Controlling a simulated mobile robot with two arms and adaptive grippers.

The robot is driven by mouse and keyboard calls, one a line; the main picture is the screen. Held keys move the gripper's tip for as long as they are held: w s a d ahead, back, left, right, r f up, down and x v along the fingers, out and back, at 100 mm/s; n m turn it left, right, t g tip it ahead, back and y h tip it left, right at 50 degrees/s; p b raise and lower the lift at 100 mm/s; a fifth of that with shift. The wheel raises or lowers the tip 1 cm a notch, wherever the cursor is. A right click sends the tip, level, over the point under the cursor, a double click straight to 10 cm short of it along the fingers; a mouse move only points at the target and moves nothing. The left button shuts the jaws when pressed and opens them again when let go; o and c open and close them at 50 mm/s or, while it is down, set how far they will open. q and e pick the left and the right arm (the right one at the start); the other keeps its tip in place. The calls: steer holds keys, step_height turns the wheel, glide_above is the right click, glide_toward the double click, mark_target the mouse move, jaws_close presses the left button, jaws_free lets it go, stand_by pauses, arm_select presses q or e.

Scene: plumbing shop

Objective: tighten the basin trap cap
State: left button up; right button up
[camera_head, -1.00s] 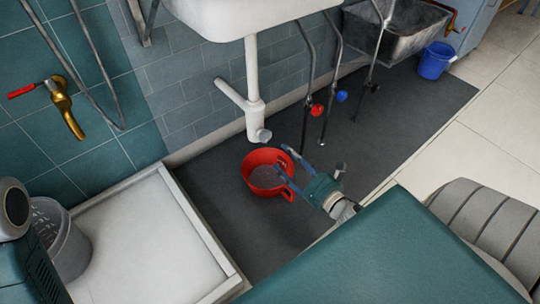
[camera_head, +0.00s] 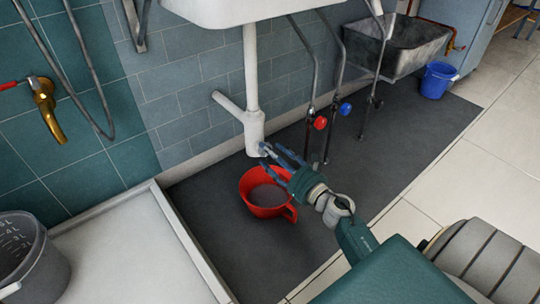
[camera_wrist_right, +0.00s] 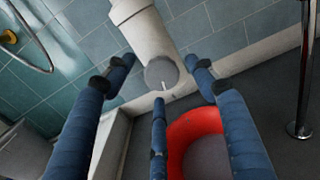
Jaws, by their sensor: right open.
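The white basin trap (camera_head: 254,128) hangs under the basin (camera_head: 225,10). Its grey cap (camera_head: 264,148) is at the lower end and faces me in the right wrist view (camera_wrist_right: 161,72), with a small tab at its lower rim. My right gripper (camera_head: 274,152) has its blue fingertips at the cap in the head view. In the right wrist view (camera_wrist_right: 161,80) the fingers are open, spread to the left, right and below the cap, with gaps visible; I cannot tell whether any finger touches it. My left gripper is not in view.
A red bucket (camera_head: 250,197) with greyish contents stands on the dark mat (camera_head: 240,255) below the trap. Pipes with a red valve knob (camera_head: 320,123) and a blue one (camera_head: 345,109) stand to the right. A white tray (camera_head: 130,250) and grey pail (camera_head: 50,265) are at left.

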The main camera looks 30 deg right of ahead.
steer(key=shift+w, duration=0.6)
steer(key=c, duration=1.1)
steer(key=shift+c, duration=0.2)
steer(key=shift+r+m, duration=0.15)
steer(key=shift+m, duration=0.15)
